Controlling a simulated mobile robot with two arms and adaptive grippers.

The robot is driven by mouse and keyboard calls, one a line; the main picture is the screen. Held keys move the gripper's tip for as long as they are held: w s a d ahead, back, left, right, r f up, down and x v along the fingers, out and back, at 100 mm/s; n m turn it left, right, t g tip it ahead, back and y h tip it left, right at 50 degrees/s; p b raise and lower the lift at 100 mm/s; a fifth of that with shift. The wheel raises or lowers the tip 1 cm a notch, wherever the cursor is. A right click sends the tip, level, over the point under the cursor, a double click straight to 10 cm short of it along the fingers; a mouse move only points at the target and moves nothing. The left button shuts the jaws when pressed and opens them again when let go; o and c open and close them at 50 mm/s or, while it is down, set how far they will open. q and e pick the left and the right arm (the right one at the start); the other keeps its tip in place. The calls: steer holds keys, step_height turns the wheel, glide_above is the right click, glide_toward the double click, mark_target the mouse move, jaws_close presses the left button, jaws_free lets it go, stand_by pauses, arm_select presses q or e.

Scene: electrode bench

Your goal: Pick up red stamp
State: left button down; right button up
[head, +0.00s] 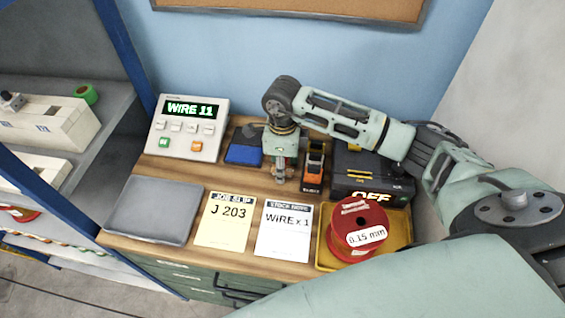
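My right gripper (280,178) points down over the back middle of the bench, its fingers close together. A small reddish-brown patch shows at the fingers, too small to tell whether it is a held thing. I cannot make out a clear red stamp; the gripper hides what lies behind it. A blue pad-like block (244,154) sits just left of the gripper, with a dark shape at its back. An orange and black device (314,166) stands close to the right of the gripper. My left gripper is not in view.
A grey mat (153,210), yellow job slip (226,219) and white sheet (283,230) lie along the front. A red spool (346,222) sits in a yellow tray (409,228). A display box (190,128) stands back left, a black box (362,172) back right.

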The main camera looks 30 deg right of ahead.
jaws_close()
stand_by(0.4)
